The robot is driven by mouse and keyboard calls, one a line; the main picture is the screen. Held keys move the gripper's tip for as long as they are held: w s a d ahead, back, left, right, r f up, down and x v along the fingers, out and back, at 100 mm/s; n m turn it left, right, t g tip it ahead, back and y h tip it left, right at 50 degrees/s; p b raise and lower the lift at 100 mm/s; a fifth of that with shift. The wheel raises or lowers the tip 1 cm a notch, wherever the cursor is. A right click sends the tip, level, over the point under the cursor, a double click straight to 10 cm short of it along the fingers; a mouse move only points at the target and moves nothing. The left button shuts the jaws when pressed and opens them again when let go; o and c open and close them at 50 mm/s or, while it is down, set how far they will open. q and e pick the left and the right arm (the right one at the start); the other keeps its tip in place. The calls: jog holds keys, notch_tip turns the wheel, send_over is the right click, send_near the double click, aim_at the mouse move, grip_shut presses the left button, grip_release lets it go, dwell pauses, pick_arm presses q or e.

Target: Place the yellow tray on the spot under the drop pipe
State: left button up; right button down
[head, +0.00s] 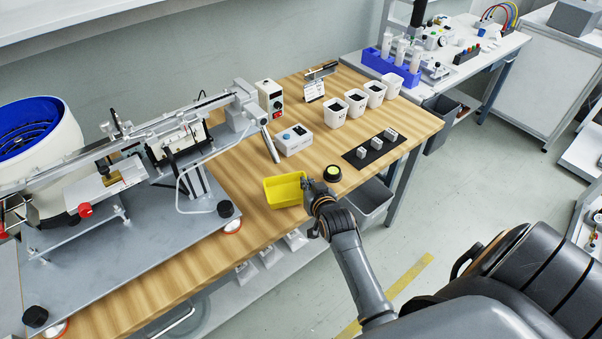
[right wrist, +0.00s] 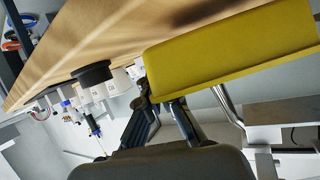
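The yellow tray (head: 284,191) is at the front edge of the wooden table, open side up. It fills the upper right of the right wrist view (right wrist: 235,45). My right gripper (head: 307,187) is at the tray's right end. In the right wrist view its fingers (right wrist: 162,101) come together at the tray's edge and appear closed on it; the exact contact is partly hidden. I cannot tell whether the tray rests on the table. The drop pipe (head: 270,145) slants down from the end of the gantry, behind the tray. My left gripper is not in view.
White cups (head: 335,113) and a black mat (head: 357,157) lie farther right. The gantry machine's base plate (head: 150,265) is left. Bare wood lies between.

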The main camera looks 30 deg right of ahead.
aim_at(302, 174)
jog(key=shift+w+d+r, duration=0.1)
jog(key=shift+w+d, duration=0.1)
jog(key=shift+w, duration=0.45)
jog(key=shift+w+d, duration=0.15)
jog(key=shift+w, duration=0.45)
jog(key=shift+w+d, duration=0.2)
jog(key=shift+w, duration=0.45)
jog(key=shift+w+d, duration=0.2)
jog(key=shift+w, duration=0.4)
jog(key=shift+f, duration=0.8)
jog(key=shift+f, duration=0.1)
jog(key=c, duration=1.5)
grip_release()
